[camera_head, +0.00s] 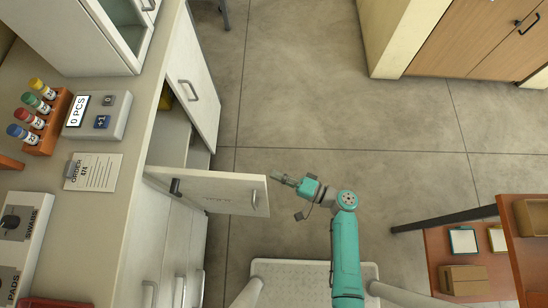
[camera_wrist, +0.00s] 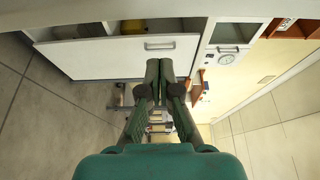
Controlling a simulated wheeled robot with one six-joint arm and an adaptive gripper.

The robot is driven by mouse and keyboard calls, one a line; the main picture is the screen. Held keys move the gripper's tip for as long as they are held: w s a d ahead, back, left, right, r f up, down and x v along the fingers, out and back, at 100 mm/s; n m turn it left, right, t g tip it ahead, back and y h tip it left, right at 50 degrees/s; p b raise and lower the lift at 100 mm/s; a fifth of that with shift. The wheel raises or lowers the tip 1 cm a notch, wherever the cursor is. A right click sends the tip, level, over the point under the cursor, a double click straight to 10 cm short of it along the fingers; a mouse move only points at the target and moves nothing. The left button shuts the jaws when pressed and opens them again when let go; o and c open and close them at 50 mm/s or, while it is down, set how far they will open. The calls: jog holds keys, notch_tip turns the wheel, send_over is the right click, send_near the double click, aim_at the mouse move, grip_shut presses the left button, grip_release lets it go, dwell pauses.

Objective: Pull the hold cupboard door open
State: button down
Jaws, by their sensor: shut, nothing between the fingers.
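A white cupboard door (camera_head: 215,190) stands swung out from the counter front, roughly square to it, with a grey handle (camera_head: 254,199) near its free edge. A second white door (camera_head: 193,80) farther back also stands open. I cannot read which is labelled hold. My gripper (camera_head: 276,177) is shut and empty, just right of the nearer door's free edge. In the wrist view my gripper (camera_wrist: 160,66) points toward a white door panel (camera_wrist: 115,57), whose handle (camera_wrist: 160,45) shows just beyond the fingertips. I cannot tell whether they touch.
The cupboard inside (camera_head: 172,135) shows between the doors, with a yellow item (camera_head: 165,97) in it. The counter (camera_head: 110,205) holds a vial rack (camera_head: 47,122), a counter display (camera_head: 97,115) and an order card (camera_head: 93,172). A brown shelf (camera_head: 455,275) stands at right. Floor (camera_head: 310,90) beyond is clear.

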jog(key=v, duration=0.8)
jog(key=shift+s+d, duration=0.2)
jog(key=shift+d, duration=0.05)
